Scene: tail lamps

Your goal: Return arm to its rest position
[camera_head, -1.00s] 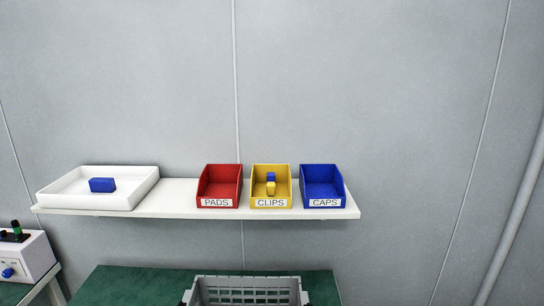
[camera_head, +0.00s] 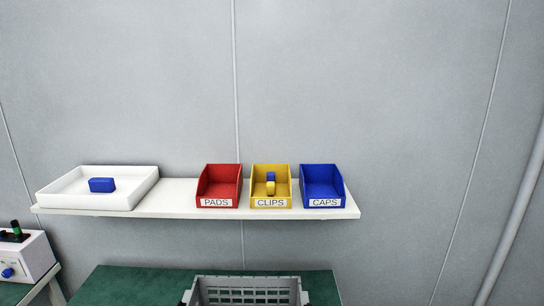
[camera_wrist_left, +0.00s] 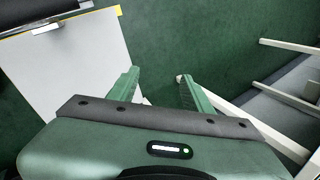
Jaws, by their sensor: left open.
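My left gripper (camera_wrist_left: 157,90) shows in the left wrist view with its two green fingers apart and nothing between them. Below it are a green floor and a pale grey panel or surface. Neither of my arms shows in the head view, and my right gripper is in no view.
A white shelf (camera_head: 178,193) holds a white tray (camera_head: 65,200) with a blue block (camera_head: 102,185), a red PADS bin (camera_head: 219,187), a yellow CLIPS bin (camera_head: 284,187) with small blue and yellow pieces, and an empty-looking blue CAPS bin (camera_head: 322,186). A grey crate (camera_head: 248,281) stands below on a green surface.

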